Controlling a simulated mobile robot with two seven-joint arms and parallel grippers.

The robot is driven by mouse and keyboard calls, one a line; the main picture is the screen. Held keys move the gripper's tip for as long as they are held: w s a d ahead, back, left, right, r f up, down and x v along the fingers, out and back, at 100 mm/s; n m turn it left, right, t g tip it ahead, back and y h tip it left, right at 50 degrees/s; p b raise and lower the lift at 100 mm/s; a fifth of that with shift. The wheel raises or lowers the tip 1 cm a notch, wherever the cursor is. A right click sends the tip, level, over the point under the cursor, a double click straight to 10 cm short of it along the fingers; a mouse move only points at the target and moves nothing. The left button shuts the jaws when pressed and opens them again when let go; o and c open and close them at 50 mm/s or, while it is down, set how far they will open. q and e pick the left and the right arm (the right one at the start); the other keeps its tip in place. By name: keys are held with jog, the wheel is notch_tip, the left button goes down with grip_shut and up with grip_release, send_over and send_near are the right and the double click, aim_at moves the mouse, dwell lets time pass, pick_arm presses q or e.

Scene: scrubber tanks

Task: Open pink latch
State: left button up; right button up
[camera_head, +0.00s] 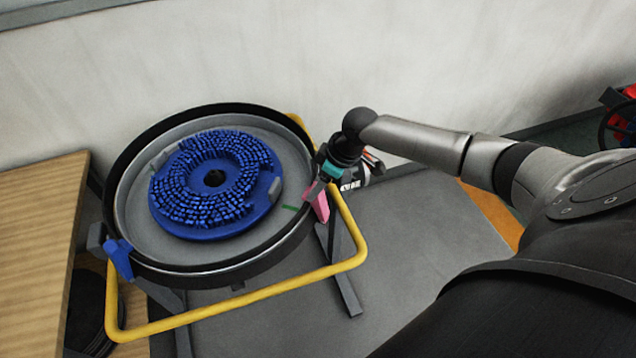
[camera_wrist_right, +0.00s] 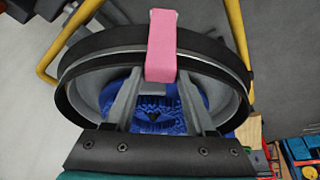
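The pink latch (camera_head: 320,204) sits on the right side of the round tank's dark rim (camera_head: 128,172). In the right wrist view, the pink latch (camera_wrist_right: 161,45) runs down over the rim, and its lower end appears between my fingertips. My right gripper (camera_head: 314,188) is at the latch, partly hidden by its own wrist in the head view. In the right wrist view, the two grey fingers of my right gripper (camera_wrist_right: 160,76) are spread apart. I cannot tell whether they touch the latch. A blue latch (camera_head: 119,258) is on the rim's left side. My left gripper is not in view.
A blue bristled disc (camera_head: 215,228) lies inside the tank. A yellow tube frame (camera_head: 240,300) surrounds the tank and passes close to my right gripper. A wooden surface (camera_head: 35,250) stands at left, and a pale wall (camera_head: 250,50) behind. Grey floor (camera_head: 430,240) is clear at right.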

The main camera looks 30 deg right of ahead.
grip_shut()
dwell(1.0)
